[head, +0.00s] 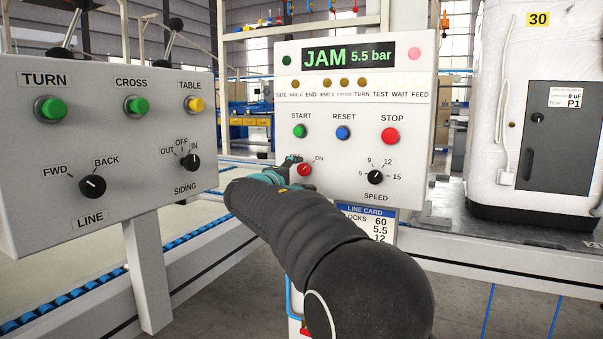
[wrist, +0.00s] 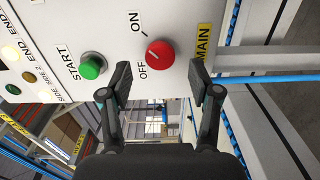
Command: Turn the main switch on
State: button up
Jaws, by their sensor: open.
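The main switch is a red round knob (head: 304,170) low on the front of the middle control box, below the green START button. In the wrist view the red knob (wrist: 161,53) sits between the words ON and OFF, beside a yellow MAIN label (wrist: 203,42). I cannot tell for sure which mark it points to. My gripper (wrist: 161,76) is open and empty, its fingers spread to either side of the knob in the picture, apart from it. In the head view my gripper (head: 293,170) is at the knob and partly hides the OFF label.
The middle box (head: 290,215) shows JAM 5.5 bar on its display (head: 348,55). RESET (head: 343,133), STOP (head: 390,136) and a SPEED knob (head: 376,177) are nearby. The START button (wrist: 92,65) is close to one finger. A second control box (head: 130,215) stands left.

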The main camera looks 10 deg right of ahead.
jog(key=v, duration=0.7)
jog(key=shift+s, duration=0.2)
jog(key=shift+a, duration=0.15)
jog(key=s+d+f+m+g+y+p, duration=0.1)
jog(key=s+f+g+y, duration=0.1)
jog(key=s+f+g, duration=0.5)
jog(key=s+d+f+m+y, duration=0.15)
jog(key=s+f, duration=0.35)
jog(key=f, duration=0.5)
jog(key=s+d+f+m+g+y+p, duration=0.15)
jog(key=s+m+y+p, duration=0.25)
jog(key=s, duration=1)
jog(key=s+d+m+g+y+p, duration=0.1)
jog(key=s+m+g+y+p, duration=0.2)
jog(key=s, duration=1.2)
jog(key=r+p, duration=0.1)
jog(key=s+d+r+t, duration=0.1)
jog(key=d+r+m+t+p, duration=0.1)
jog(key=r, duration=0.1)
jog(key=shift+s+t+p, duration=0.25)
jog(key=shift+p, duration=0.1)
